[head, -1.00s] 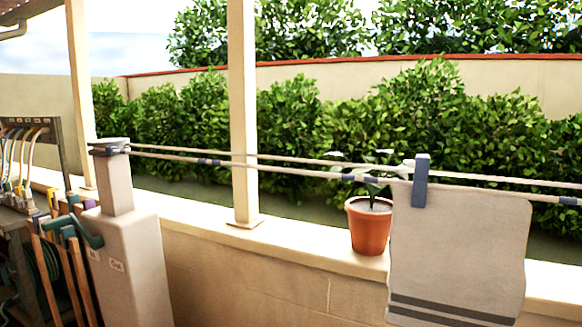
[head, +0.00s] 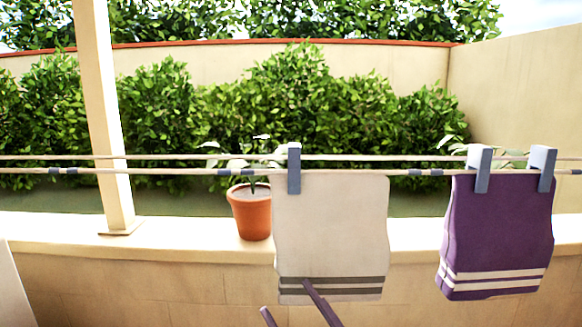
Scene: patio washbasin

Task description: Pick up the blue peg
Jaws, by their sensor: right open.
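The blue peg (head: 294,168) stands upright on the front clothesline, over the top left corner of a white towel (head: 330,225) with grey stripes. Two more blue-grey pegs, a left one (head: 479,168) and a right one (head: 543,168), hold a purple towel (head: 497,236) to the right. My right gripper (head: 285,296) shows only as two dark fingers at the bottom edge. It is open and empty, well below the peg, in front of the white towel's lower part. My left gripper is out of view.
Two clotheslines (head: 160,171) run across the picture, one behind the other. Behind them a potted plant (head: 250,212) stands on a low wall (head: 170,232), near a cream post (head: 105,120). The space left of the white towel is free.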

